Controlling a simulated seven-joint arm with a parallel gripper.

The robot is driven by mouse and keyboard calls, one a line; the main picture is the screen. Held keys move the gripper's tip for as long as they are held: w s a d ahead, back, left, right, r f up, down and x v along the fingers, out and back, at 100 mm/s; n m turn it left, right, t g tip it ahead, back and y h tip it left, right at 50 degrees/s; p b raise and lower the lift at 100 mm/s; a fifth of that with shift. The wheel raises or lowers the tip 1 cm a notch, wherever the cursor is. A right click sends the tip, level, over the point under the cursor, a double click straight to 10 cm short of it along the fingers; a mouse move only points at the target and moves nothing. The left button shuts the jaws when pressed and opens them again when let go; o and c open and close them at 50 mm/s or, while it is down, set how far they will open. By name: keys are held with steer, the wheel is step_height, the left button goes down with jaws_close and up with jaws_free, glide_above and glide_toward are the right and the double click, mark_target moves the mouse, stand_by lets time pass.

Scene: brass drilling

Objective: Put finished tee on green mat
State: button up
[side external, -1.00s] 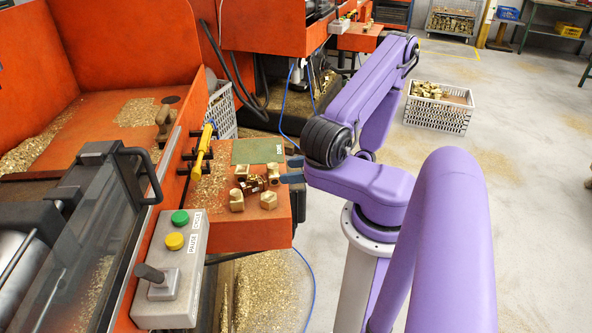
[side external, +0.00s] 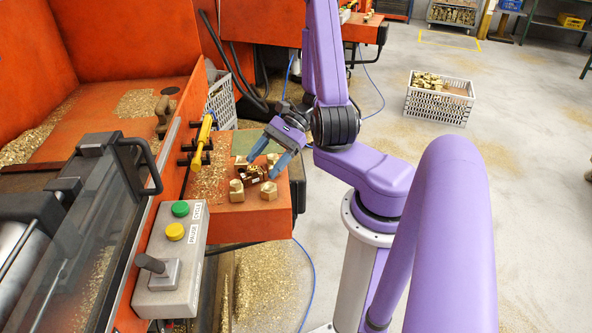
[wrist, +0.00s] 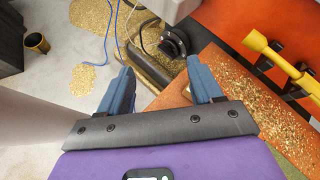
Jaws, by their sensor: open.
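Several brass fittings lie on the orange shelf (side external: 225,228): a near-left one (side external: 237,190), a near-right one (side external: 268,191) and a tighter group behind them. I cannot tell which is the finished tee. The green mat (side external: 243,141) lies flat at the back of the shelf, partly hidden by my gripper. My gripper (side external: 262,166) is open, its blue fingers angled down over the rear fittings; nothing shows held. In the wrist view the open fingers (wrist: 163,68) have only a sliver of brass beside the right one; the mat is not clear there.
A grey control box (side external: 172,258) with green and yellow buttons stands at front left. Brass chips litter the shelf. A white crate of brass parts (side external: 440,98) stands on the floor.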

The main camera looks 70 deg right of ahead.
steer(key=s+a+r+n+g+h, duration=0.2)
steer(key=s+a+r+n+h, duration=0.3)
steer(key=n, duration=1.1)
steer(key=s+a+r+n+g+h, duration=0.2)
steer(key=s+a+r+n+h, duration=0.3)
steer(key=n, duration=1)
steer(key=s+a+r, duration=0.1)
steer(key=s+a, duration=0.2)
steer(key=a, duration=0.1)
steer(key=shift+n+g, duration=0.4)
steer(key=shift+r, duration=0.15)
steer(key=c, duration=0.4)
steer(key=shift+o, duration=0.2)
steer(key=shift+r, duration=0.1)
